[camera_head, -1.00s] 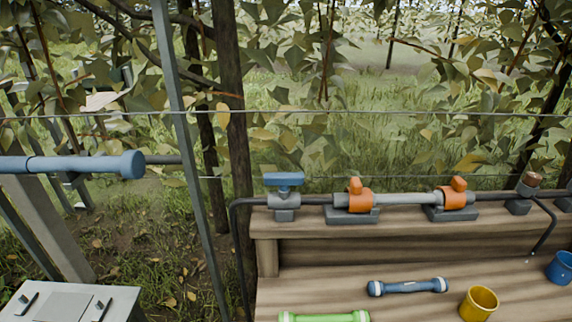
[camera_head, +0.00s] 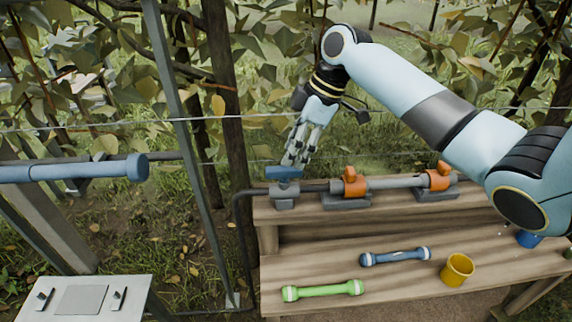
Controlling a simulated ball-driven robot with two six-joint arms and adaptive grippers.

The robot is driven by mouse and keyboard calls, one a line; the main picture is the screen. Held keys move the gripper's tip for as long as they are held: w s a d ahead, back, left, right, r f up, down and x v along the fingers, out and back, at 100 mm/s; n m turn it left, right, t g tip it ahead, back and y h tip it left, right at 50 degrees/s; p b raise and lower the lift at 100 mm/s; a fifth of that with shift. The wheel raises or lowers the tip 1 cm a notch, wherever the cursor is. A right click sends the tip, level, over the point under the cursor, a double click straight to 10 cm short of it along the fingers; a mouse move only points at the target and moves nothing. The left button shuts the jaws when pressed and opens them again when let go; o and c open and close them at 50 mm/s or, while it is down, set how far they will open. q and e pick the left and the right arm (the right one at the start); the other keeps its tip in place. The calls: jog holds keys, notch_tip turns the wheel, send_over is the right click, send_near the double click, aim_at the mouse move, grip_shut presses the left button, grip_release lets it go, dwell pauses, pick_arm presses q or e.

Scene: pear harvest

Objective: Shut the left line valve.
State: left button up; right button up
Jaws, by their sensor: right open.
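The left line valve (camera_head: 285,197) is a grey valve body on the dark pipe along the bench's raised back shelf. Its blue handle (camera_head: 283,172) sits on top and lies roughly along the pipe. My right gripper (camera_head: 294,160) points down just above and slightly right of the blue handle. Its fingers are open with nothing visible between them, and its tips overlap the handle's upper edge in the picture. I cannot tell whether they touch it. My left gripper is out of view.
Two orange fittings (camera_head: 355,184) (camera_head: 440,176) sit further right along the pipe. A green bar (camera_head: 323,290), a blue bar (camera_head: 396,256) and a yellow cup (camera_head: 457,270) are on the wooden bench. A grey post (camera_head: 180,110) stands left of the valve.

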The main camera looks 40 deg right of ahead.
aim_at(284, 168)
jog(key=shift+x, duration=2.35)
jog(key=shift+c, duration=0.4)
grip_shut()
